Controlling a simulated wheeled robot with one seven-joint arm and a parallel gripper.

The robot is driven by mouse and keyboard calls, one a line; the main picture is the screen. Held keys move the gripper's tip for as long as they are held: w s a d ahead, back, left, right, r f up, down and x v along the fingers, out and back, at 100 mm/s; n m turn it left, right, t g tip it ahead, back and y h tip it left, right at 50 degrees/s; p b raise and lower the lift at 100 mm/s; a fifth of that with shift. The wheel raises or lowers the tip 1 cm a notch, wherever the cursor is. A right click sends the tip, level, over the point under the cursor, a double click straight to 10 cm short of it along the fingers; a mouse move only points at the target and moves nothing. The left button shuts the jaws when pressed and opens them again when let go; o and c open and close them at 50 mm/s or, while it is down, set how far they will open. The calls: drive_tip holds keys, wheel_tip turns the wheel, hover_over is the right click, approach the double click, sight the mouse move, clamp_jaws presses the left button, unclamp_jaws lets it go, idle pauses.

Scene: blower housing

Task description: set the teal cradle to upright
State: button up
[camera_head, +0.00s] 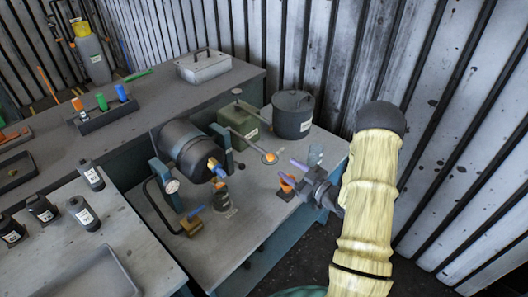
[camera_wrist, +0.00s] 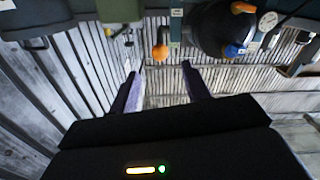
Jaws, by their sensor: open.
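The teal cradle (camera_head: 160,172) stands on the lower bench, its posts on either side of a dark drum (camera_head: 188,146). The drum is tilted, with an orange and blue end toward the lower right. In the wrist view the drum (camera_wrist: 218,30) is at the top right, with its blue part (camera_wrist: 234,50) below. My gripper (camera_head: 290,171) is open and empty, right of the cradle and apart from it. In the wrist view its two purple fingers (camera_wrist: 160,82) are spread. An orange ball (camera_wrist: 159,52) shows just beyond the fingertips.
A dark pot (camera_head: 293,114) is behind. A round gauge (camera_head: 172,186) and a brass-coloured block (camera_head: 191,222) are at the cradle's front.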

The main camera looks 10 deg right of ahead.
sight(267, 155)
drive_tip(key=p+x, duration=0.1)
drive_tip(key=x, duration=1.1)
drive_tip(key=shift+w+p, duration=0.15)
drive_tip(key=shift+p, duration=0.15)
drive_tip(key=shift+c, duration=0.5)
clamp_jaws()
